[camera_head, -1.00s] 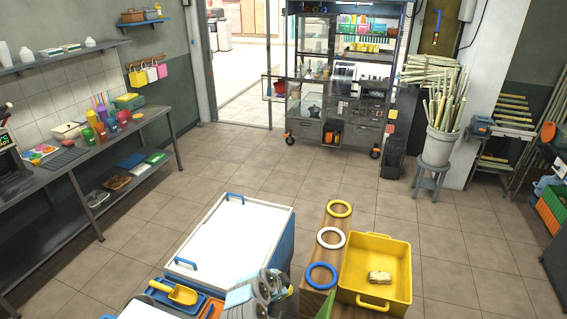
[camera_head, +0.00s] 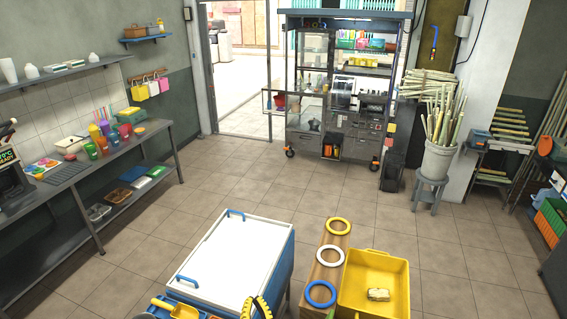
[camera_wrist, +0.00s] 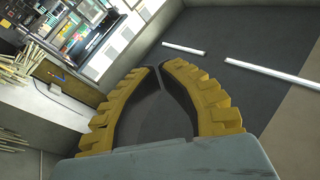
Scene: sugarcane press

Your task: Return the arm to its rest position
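My gripper (camera_wrist: 158,67) shows in the wrist view as two thick, toothed yellow fingers, curved inward with their tips together. Nothing shows between them. In the head view only a small yellow and black toothed part of my gripper (camera_head: 262,307) shows at the bottom edge, beside the white-topped cart; the rest of the arm is out of frame. The wrist view is tilted and looks toward a dark surface with two white light tubes (camera_wrist: 270,72).
A white-topped cart (camera_head: 232,258) stands close in front. Right of it are a wooden board (camera_head: 328,272) with three rings and a yellow tub (camera_head: 378,265) holding a pale block. A workbench (camera_head: 100,160) lines the left wall. The mid-floor is clear.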

